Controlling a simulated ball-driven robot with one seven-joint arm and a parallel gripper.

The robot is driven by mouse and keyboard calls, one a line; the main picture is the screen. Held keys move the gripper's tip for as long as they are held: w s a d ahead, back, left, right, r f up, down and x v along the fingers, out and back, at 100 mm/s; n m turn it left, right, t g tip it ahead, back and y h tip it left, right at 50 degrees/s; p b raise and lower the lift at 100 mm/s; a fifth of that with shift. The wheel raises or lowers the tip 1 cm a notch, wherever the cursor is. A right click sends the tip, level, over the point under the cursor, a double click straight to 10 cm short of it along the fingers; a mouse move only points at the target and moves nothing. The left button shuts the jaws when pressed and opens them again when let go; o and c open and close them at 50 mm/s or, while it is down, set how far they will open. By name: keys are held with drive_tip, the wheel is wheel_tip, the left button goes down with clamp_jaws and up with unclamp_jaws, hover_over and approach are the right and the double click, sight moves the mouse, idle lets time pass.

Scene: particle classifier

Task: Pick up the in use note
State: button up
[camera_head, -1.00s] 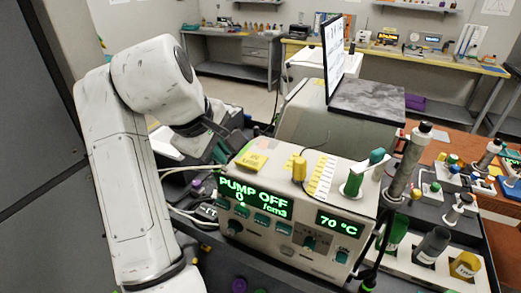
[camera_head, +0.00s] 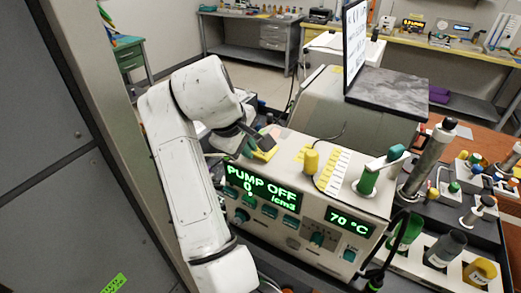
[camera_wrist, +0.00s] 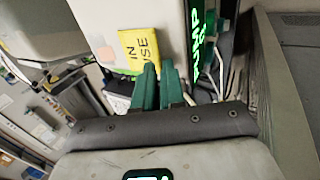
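The yellow note marked "IN USE" (camera_wrist: 141,46) lies on top of the pump unit, near its edge, in the wrist view. In the head view the note (camera_head: 267,151) is a small yellow patch partly hidden by my gripper (camera_head: 252,147). In the wrist view my gripper's green fingers (camera_wrist: 159,65) are close together, with their tips by the note's lower right corner. I see nothing held between them. Whether the tips touch the note cannot be told.
The pump unit's front (camera_head: 290,215) reads "PUMP OFF" and "70 °C". A yellow-capped cylinder (camera_head: 311,161) and a green handle (camera_head: 368,180) stand on its top to the right. A screen (camera_head: 354,45) and dark slab (camera_head: 388,92) stand behind.

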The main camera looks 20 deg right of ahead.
drive_tip(key=shift+x, duration=0.9)
clamp_jaws()
drive_tip(key=shift+r, duration=0.1)
